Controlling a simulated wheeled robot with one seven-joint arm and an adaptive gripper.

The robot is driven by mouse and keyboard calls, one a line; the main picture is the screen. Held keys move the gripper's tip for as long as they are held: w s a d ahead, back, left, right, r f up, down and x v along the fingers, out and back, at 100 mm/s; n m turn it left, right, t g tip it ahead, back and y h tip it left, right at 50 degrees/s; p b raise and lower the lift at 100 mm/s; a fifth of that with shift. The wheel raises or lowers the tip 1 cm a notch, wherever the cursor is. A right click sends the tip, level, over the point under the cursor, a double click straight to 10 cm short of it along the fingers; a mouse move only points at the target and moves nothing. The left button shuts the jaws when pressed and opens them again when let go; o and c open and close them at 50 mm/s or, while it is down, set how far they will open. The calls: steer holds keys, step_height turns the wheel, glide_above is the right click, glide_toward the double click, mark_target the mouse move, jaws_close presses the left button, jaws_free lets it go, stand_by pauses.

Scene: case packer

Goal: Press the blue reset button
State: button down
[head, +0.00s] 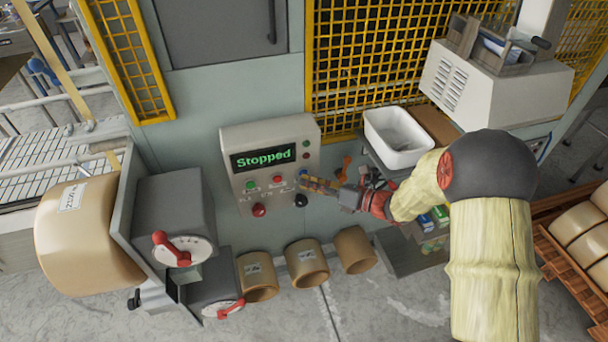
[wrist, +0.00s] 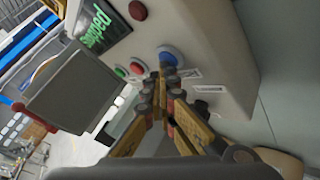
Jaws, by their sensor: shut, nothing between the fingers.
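The blue reset button (wrist: 169,56) sits on the grey control panel (wrist: 215,40) in the wrist view, with a pale blue ring around it. In the head view only a small bit of the blue button (head: 303,173) shows above my fingertips. My gripper (head: 305,183) is shut and empty, pointing at the panel from the right. In the wrist view the closed fingertips (wrist: 165,75) overlap the lower edge of the button. I cannot tell whether they touch it. The panel display (head: 263,158) reads "Stopped" in green.
A green button (head: 250,186) and a red button (head: 277,180) are left of the blue one. A red mushroom knob (head: 259,210) and a black knob (head: 301,200) are below. A white bin (head: 397,137) stands right of the panel. Cardboard rolls (head: 307,262) lie below.

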steer(key=shift+s+d, duration=0.2)
steer(key=shift+s, duration=0.6)
steer(key=s, duration=0.2)
steer(key=s+d+p, duration=0.1)
steer(key=s, duration=0.1)
steer(key=shift+s+d+p, duration=0.2)
steer(key=shift+s+p, duration=0.1)
steer(key=shift+s, duration=0.1)
stand_by(0.6)
